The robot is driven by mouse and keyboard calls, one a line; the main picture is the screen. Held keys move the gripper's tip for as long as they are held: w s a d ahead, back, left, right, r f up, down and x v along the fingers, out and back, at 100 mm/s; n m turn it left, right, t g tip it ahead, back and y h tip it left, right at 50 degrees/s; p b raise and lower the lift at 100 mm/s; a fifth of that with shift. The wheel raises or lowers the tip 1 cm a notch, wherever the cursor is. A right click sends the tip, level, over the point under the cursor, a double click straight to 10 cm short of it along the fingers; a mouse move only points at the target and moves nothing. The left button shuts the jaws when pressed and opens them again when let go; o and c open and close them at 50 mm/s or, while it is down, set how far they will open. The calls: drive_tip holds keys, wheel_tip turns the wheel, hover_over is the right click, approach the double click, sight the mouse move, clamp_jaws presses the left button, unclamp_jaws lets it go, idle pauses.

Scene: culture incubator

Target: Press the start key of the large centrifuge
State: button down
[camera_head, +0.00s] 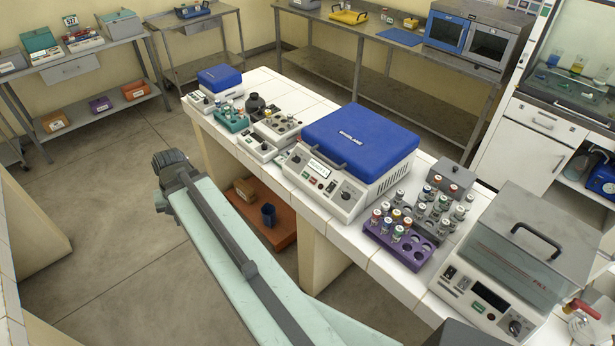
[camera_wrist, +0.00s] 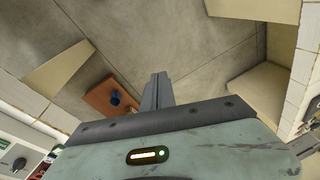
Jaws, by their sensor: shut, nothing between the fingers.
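The large centrifuge (camera_head: 340,165) stands mid-bench with its blue lid closed. Its sloping white front panel carries a display, a black knob (camera_head: 346,196) and small coloured keys (camera_head: 325,185), red and green among them. Their labels are too small to read. My gripper (camera_head: 168,160) is to the left of the centrifuge, beyond the bench front over the aisle, and touches nothing. In the wrist view my gripper (camera_wrist: 158,90) has its fingers together and empty, over the floor. A white panel with a knob and coloured keys (camera_wrist: 48,160) shows at that view's lower left; I cannot tell which device it is.
A smaller blue-lidded device (camera_head: 220,80) and small instruments stand left of the centrifuge. A purple vial rack (camera_head: 400,248) and a grey-lidded device (camera_head: 500,262) stand to its right. An orange-brown tray (camera_head: 262,228) lies beneath the bench. The aisle floor at left is clear.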

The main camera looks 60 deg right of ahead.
sight(305, 175)
drive_tip(key=s+d+m+t+h, duration=0.1)
drive_tip(key=s+d+m, duration=0.3)
drive_tip(key=d, duration=0.7)
drive_tip(key=s+d+m+t+h+b, duration=0.1)
drive_tip(key=s+d+m, duration=0.3)
drive_tip(key=s+d, duration=0.3)
drive_tip(key=s+d+m+t+h+b, duration=0.1)
drive_tip(key=s+d+m, duration=0.3)
drive_tip(key=d, duration=1.3)
drive_tip(key=shift+s+d+r+m+h, duration=0.3)
drive_tip(key=shift+s+m, duration=0.1)
drive_tip(key=shift+s, duration=0.55)
drive_tip(key=shift+f, duration=0.1)
drive_tip(key=s+d+f+b, duration=0.1)
drive_tip(key=d+f+b, duration=0.4)
drive_tip(key=f+b, duration=0.1)
drive_tip(key=shift+s+f+b, duration=0.25)
drive_tip(key=shift+s+b, duration=0.1)
drive_tip(key=shift+b, duration=0.15)
drive_tip(key=shift+d, duration=0.1)
